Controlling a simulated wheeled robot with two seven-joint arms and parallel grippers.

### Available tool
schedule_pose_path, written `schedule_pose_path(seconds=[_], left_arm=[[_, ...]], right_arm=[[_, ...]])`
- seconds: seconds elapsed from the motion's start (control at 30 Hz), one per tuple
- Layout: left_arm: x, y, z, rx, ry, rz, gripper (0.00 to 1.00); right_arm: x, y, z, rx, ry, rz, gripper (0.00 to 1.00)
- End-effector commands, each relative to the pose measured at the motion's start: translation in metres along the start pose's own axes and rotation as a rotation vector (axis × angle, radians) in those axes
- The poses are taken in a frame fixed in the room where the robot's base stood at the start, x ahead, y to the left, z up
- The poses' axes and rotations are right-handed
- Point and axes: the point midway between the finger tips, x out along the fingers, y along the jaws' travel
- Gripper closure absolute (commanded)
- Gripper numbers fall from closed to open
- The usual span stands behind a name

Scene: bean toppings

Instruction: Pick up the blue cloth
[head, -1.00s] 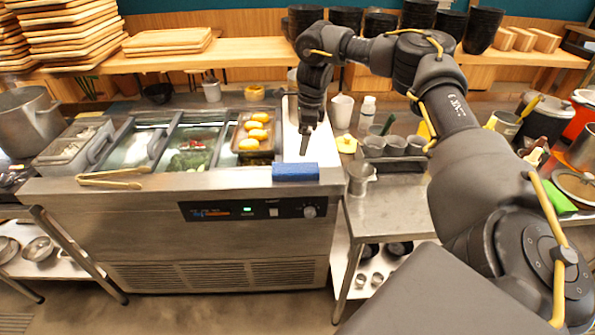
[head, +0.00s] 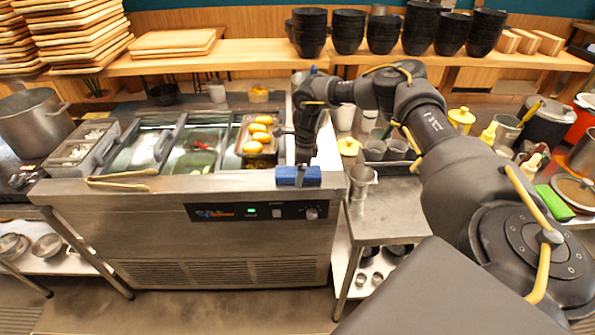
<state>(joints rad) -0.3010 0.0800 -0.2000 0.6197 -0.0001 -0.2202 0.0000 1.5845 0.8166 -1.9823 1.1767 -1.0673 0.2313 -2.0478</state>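The blue cloth (head: 286,175) is a small folded block at the front right corner of the steel counter unit, above the control panel. My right gripper (head: 300,176) points down at the cloth, with a finger in front of its right part. The rest of the fingers are hidden behind or above the cloth, so I cannot tell whether they are closed on it. The cloth appears to rest on the counter edge. My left gripper is not in view.
A tray of yellow buns (head: 258,137) sits left of my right gripper. A metal jug (head: 361,182) and several cups stand to the right. Stacked black bowls (head: 309,32) line the back shelf.

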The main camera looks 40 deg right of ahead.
Motion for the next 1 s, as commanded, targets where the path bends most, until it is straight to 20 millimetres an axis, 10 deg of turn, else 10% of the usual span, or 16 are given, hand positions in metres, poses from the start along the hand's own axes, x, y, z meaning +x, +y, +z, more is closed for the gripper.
schedule_pose_path(seconds=[0.27,0.63,1.0], left_arm=[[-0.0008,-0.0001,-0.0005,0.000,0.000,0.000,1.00],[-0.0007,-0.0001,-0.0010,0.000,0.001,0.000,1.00],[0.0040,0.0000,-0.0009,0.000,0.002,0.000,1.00]], right_arm=[[0.0044,-0.0005,0.0002,0.000,-0.001,-0.002,0.11],[0.0041,-0.0004,0.0000,0.000,-0.001,-0.001,0.58],[0.0005,-0.0006,0.0008,0.000,-0.002,-0.002,0.60]])
